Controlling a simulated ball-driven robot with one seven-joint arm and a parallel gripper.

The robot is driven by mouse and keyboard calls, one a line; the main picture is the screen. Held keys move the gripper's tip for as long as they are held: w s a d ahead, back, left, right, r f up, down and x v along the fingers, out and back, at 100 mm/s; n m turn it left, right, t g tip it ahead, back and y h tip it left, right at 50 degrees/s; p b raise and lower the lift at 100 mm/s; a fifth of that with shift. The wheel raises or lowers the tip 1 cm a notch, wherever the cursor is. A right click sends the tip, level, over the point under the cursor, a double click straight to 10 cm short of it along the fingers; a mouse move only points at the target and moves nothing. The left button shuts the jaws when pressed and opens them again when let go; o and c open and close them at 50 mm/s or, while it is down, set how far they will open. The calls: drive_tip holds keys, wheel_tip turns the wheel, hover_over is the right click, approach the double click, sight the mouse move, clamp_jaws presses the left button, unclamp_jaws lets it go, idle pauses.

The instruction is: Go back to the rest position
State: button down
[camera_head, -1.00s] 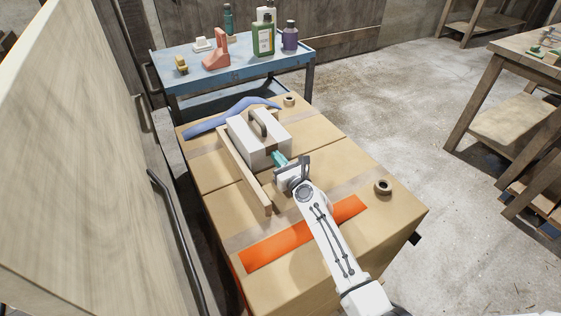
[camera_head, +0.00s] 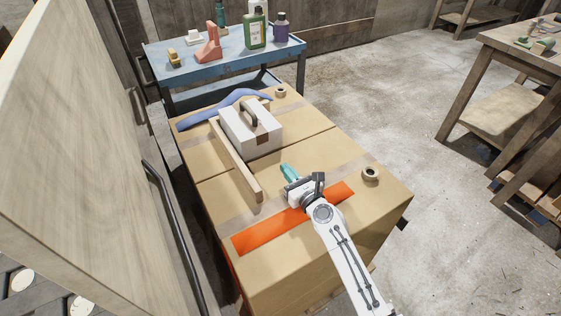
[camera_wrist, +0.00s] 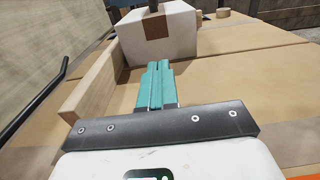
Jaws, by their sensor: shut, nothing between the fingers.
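My gripper (camera_head: 288,172) is shut and empty above the front part of the cardboard boxes (camera_head: 225,198), near the orange strip (camera_head: 262,232). Its teal fingers lie together in the wrist view (camera_wrist: 155,84). The white box (camera_head: 236,133) with a dark handle (camera_head: 248,113) stands beyond the fingertips, apart from them. It also shows at the top of the wrist view (camera_wrist: 170,45). A long wooden bar (camera_head: 234,160) lies along the left side of the white box.
A blue cloth-like piece (camera_head: 215,108) lies behind the white box. Tape rolls sit at the back (camera_head: 280,92) and right (camera_head: 370,173). A blue cart (camera_head: 225,62) with bottles stands behind. A pale panel (camera_head: 60,130) rises close on the left.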

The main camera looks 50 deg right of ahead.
drive_tip(key=shift+v, duration=1.15)
